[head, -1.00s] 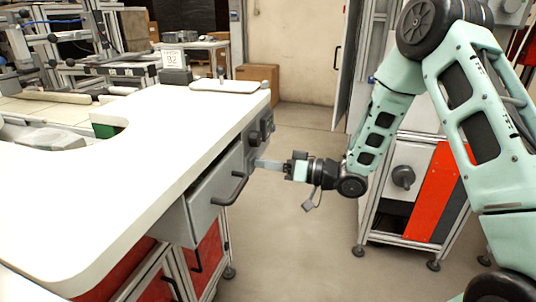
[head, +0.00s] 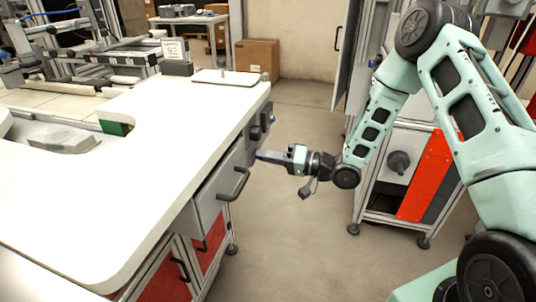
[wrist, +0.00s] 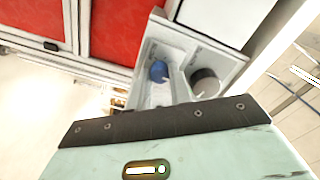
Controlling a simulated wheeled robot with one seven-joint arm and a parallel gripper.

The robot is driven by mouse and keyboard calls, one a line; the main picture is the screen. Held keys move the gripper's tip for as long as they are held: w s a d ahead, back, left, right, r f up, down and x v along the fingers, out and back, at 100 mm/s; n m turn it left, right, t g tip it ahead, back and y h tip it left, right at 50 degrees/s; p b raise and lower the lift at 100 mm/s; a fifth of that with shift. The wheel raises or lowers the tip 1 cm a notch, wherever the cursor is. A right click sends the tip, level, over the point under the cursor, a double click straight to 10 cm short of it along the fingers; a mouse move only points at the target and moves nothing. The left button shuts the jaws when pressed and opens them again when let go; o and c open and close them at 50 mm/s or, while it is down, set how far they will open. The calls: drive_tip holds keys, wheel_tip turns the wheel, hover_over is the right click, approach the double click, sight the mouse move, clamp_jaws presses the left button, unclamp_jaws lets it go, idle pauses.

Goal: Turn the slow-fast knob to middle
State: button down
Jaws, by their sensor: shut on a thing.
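A grey control panel (head: 247,147) is set into the side of the white table, with dark knobs (head: 265,119) on its face. My gripper (head: 261,155) reaches to this panel from the right, with its fingertips at the lower part of the face. In the wrist view, a blue knob (wrist: 158,71) sits in the grey panel at my fingertips, and my gripper is shut on it. A dark round knob (wrist: 205,82) is to its right. The panel labels are too small to read, so the knob's setting cannot be told.
A drawer with a dark handle (head: 234,184) is close beside the panel, left of my gripper. The white tabletop (head: 150,150) is above. A grey and red cabinet (head: 428,178) stands to the right. Bare floor (head: 290,225) lies between.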

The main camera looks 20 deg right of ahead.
drive_tip(key=c, duration=1.3)
unclamp_jaws()
drive_tip(key=v, duration=1.7)
drive_tip(key=shift+s+d, duration=0.15)
drive_tip(key=shift+d, duration=0.05)
